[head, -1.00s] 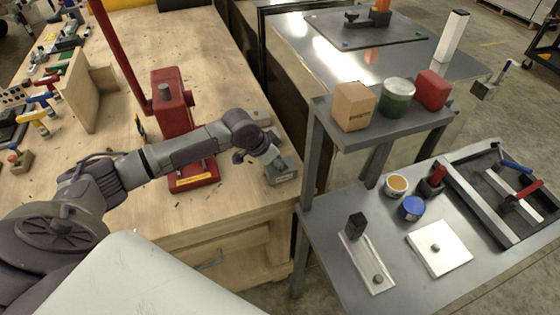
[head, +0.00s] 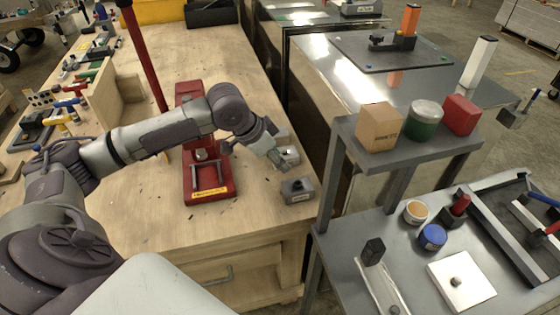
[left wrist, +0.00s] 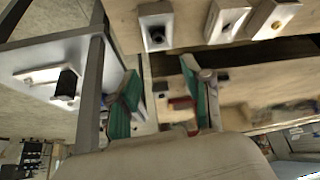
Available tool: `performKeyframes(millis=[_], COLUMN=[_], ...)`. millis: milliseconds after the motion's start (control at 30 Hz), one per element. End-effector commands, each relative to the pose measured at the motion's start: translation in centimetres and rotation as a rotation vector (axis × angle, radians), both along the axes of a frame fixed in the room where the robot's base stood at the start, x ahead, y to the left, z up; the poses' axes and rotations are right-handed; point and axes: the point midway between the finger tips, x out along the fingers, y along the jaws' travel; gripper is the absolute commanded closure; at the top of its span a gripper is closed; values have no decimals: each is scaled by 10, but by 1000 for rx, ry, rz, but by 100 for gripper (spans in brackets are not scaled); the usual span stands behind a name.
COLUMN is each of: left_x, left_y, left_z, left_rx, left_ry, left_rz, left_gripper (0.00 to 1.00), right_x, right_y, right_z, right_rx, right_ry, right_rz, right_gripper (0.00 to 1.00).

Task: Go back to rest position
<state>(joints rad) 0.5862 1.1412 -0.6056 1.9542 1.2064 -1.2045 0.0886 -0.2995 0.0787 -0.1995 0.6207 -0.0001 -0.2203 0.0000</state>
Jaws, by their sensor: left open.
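My left arm reaches in from the left over the wooden workbench (head: 150,225). My left gripper (head: 284,158) is near the bench's right edge, beyond a small grey metal block (head: 297,190) and apart from it in the picture. In the left wrist view, the green-padded fingers of the gripper (left wrist: 160,98) are spread with nothing between them. That view also shows several small blocks on the bench, one with a dark round hole (left wrist: 157,25). My right gripper is not in view.
A red press (head: 205,180) stands on the bench beside my arm. Right of the bench is a grey metal stand (head: 400,148) carrying a wooden box (head: 380,127), a green can (head: 422,120) and a red block (head: 461,115). A lower table (head: 400,270) holds small parts.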

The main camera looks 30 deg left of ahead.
Motion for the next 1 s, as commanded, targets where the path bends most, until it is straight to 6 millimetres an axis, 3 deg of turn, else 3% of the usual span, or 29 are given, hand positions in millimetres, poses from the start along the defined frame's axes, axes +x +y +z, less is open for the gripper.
performKeyframes(millis=[400,567,800,900,1000], left_x=[0,-14,-82,-114,-143], left_y=[-1,-30,-118,-138,-144], left_z=[-1,-29,-100,-118,-129], left_rx=[0,5,-4,-13,-10], left_ry=[0,16,20,23,36], left_rz=[-2,-56,-137,-95,-19], left_gripper=[51,51,51,51,51], right_x=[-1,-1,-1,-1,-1], right_y=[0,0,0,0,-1], right_z=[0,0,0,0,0], right_rx=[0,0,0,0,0], right_ry=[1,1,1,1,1], right_rz=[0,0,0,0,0], right_gripper=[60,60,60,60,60])
